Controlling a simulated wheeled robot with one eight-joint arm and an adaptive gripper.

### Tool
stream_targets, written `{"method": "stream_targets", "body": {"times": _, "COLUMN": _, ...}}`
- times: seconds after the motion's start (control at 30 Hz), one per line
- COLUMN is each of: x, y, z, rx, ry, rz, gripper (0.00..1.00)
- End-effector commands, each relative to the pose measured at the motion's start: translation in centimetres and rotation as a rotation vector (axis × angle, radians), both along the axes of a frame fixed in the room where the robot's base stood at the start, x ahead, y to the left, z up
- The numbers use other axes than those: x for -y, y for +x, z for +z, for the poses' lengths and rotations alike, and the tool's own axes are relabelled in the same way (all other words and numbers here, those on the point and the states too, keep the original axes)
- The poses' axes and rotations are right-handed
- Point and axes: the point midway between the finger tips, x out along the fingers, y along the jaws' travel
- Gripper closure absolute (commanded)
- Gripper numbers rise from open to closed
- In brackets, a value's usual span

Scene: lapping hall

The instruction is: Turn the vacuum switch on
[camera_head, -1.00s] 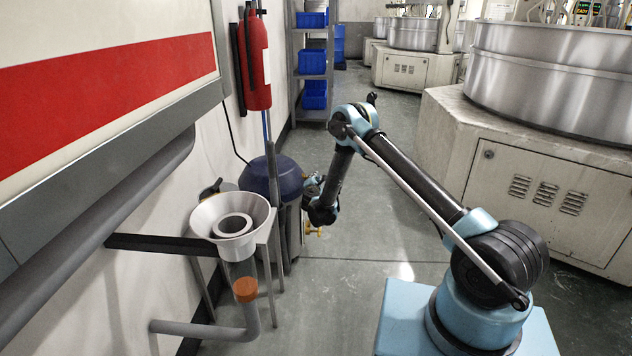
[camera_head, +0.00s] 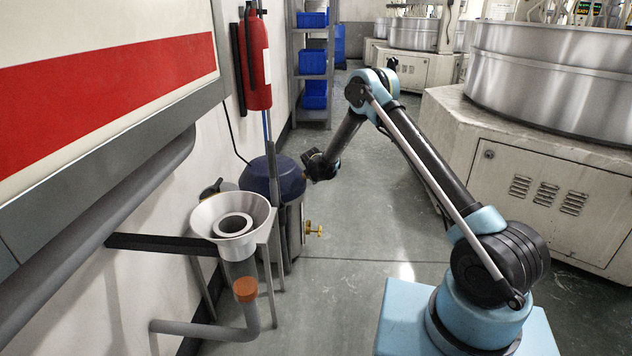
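The vacuum (camera_head: 274,180) has a dark blue domed lid on a grey metal drum and stands on the floor by the left wall. A yellow fitting (camera_head: 313,230) sticks out low on its right side. I cannot make out the switch itself. My gripper (camera_head: 308,166) is at the vacuum's upper right, close to the lid's edge. I cannot tell whether it touches the lid. Its fingers are dark and too small to show whether they are open or shut.
A grey funnel (camera_head: 233,222) on a stand with a pipe is in front of the vacuum. A red fire extinguisher (camera_head: 257,62) hangs on the wall above. A shelf with blue bins (camera_head: 314,62) stands behind. White machine cabinets (camera_head: 540,190) line the right; the aisle floor between is clear.

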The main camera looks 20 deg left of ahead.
Motion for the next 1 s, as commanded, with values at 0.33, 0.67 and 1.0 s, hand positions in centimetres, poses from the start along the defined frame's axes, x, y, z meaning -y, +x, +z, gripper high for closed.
{"method": "stream_targets", "body": {"times": 0.33, "x": -0.29, "y": -0.25, "z": -0.09, "rx": -0.156, "ry": -0.033, "rz": 0.001, "gripper": 1.00}}
{"method": "stream_targets", "body": {"times": 0.67, "x": -0.26, "y": -0.25, "z": -0.13, "rx": -0.191, "ry": -0.041, "rz": 0.002, "gripper": 1.00}}
{"method": "stream_targets", "body": {"times": 1.0, "x": -0.27, "y": -0.26, "z": -0.15, "rx": -0.191, "ry": -0.040, "rz": 0.001, "gripper": 0.71}}
